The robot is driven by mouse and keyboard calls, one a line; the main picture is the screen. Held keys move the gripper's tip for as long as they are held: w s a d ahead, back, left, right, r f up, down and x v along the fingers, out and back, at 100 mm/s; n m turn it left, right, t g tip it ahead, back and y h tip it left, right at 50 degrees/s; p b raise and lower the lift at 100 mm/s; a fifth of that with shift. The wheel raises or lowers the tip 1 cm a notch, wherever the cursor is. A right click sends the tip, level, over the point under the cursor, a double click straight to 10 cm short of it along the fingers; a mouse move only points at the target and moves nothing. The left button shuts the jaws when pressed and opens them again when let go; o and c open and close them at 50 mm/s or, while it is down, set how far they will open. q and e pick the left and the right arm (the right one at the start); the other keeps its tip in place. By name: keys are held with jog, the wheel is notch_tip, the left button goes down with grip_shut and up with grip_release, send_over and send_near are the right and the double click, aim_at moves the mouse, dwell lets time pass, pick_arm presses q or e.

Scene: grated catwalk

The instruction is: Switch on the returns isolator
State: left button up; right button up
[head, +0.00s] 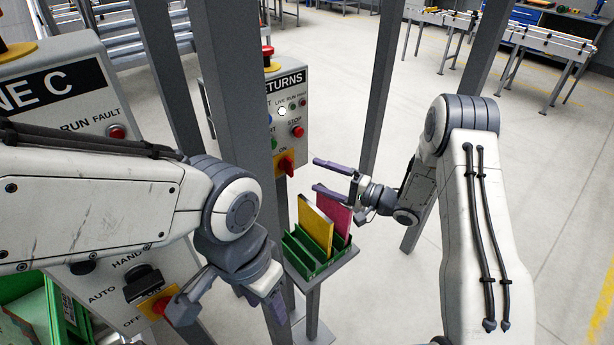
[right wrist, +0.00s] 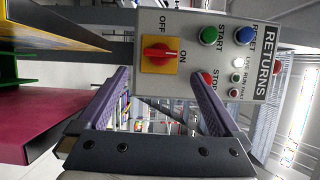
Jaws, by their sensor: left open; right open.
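The returns isolator (head: 286,163) is a red rotary handle on a yellow plate, low on the grey RETURNS panel (head: 291,90). In the right wrist view the isolator (right wrist: 160,53) shows its handle lying along the line towards the ON mark, with OFF off to its side. The white LIVE lamp (head: 281,111) looks bright. My right gripper (head: 318,175) is open and empty, facing the handle with a gap to it. Its fingers (right wrist: 160,85) also show in the right wrist view. My left gripper (head: 228,300) is low at the left, apparently open and empty.
A larger LINE C panel (head: 60,90) stands at the left, with its own red and yellow isolator (head: 154,305) near my left gripper. A green rack (head: 303,262) holding yellow and magenta boards stands below the right gripper. Grey posts (head: 375,90) flank the panel.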

jog(key=v, duration=0.4)
jog(key=shift+b, duration=0.4)
jog(key=s+a+r+n+g+h, duration=0.1)
jog(key=s+a+r+n+h, duration=0.1)
jog(key=a+r+n+h, duration=0.65)
jog(key=s+d+n+g+h, duration=0.1)
jog(key=s+g, duration=0.3)
jog(key=s, duration=1.2)
jog(key=s+d+f+n+g+h, duration=0.1)
jog(key=s+n+g+h, duration=0.3)
jog(key=s, duration=1.2)
jog(key=shift+d+g+h, duration=0.25)
jog(key=shift+g+h, duration=0.05)
jog(key=shift+h, duration=0.05)
jog(key=shift+f, duration=0.1)
